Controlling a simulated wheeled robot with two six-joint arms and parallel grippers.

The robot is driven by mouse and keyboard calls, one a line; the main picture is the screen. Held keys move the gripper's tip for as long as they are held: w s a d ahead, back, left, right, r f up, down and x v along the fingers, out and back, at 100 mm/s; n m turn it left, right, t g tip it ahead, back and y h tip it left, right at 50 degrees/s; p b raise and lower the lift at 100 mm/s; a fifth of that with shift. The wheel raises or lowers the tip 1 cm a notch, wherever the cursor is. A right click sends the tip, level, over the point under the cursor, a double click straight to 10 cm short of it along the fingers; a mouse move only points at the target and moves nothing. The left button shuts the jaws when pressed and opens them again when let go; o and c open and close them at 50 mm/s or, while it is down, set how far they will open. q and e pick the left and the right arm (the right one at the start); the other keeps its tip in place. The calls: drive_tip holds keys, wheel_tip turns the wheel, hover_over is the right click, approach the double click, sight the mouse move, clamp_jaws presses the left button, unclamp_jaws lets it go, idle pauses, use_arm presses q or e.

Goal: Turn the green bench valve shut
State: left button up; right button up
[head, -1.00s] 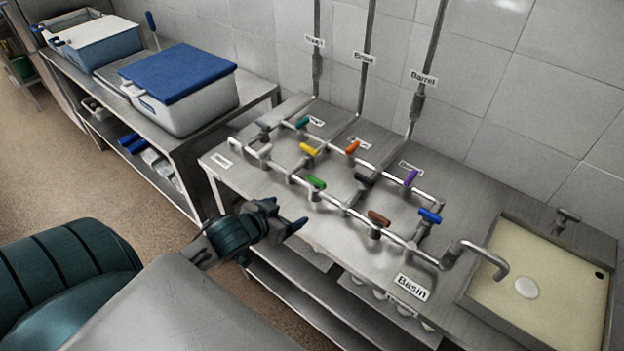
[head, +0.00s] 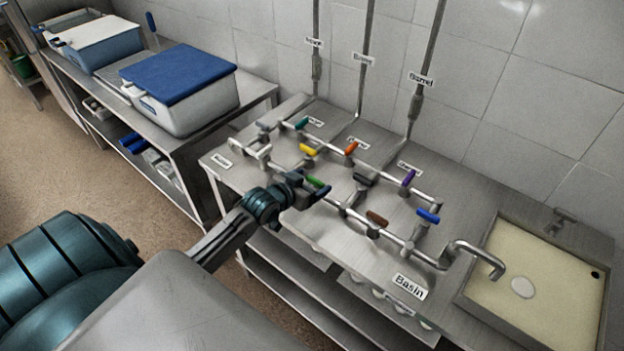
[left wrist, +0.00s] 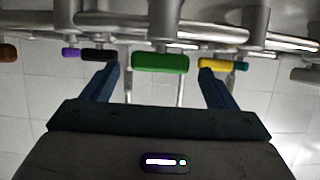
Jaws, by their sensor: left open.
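The green valve handle (head: 316,182) sits on the front pipe run of the steel bench, partly hidden by my left gripper (head: 309,188) in the head view. In the left wrist view the green handle (left wrist: 160,62) lies crosswise, between my left gripper's two fingers (left wrist: 159,72). The fingers are open, one to each side of the handle, with gaps to it. I cannot tell how deep the fingertips reach around it. My right gripper is not in view.
Nearby are yellow (head: 309,149), black (head: 363,179), brown (head: 377,218), orange (head: 351,147) and blue (head: 428,215) handles. In the left wrist view the yellow handle (left wrist: 236,66) is close to one finger and the black (left wrist: 99,55) to the other. A sink (head: 540,285) is at right.

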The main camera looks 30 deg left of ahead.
use_arm(q)
drive_tip(key=shift+w+f, duration=0.2)
drive_tip(key=shift+w, duration=0.2)
drive_tip(key=shift+c, duration=0.2)
